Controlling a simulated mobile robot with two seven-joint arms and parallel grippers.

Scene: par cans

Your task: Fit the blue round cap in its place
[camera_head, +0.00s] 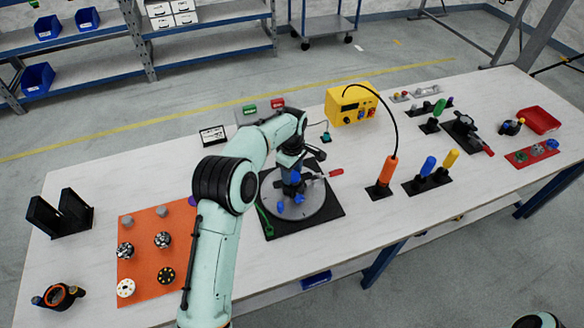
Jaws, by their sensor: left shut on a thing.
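My left gripper (293,178) hangs over the round grey plate (312,208), which sits on a black square base (330,220). It is shut on a small blue piece, most likely the blue round cap (296,177); the dark fingers partly hide it, and its shape is too small to be sure. Below it on the plate are small blue parts, one (299,199) under the gripper and one (281,207) to its left. I cannot tell whether the held piece touches them. My right gripper is not in view.
A red-handled tool (335,173) lies by the plate's right side, a green tool (265,222) on its left. An orange mat (142,285) with several round parts lies left. A yellow box (350,104) stands behind; an orange-handled tool (387,171) stands right. The front right table is clear.

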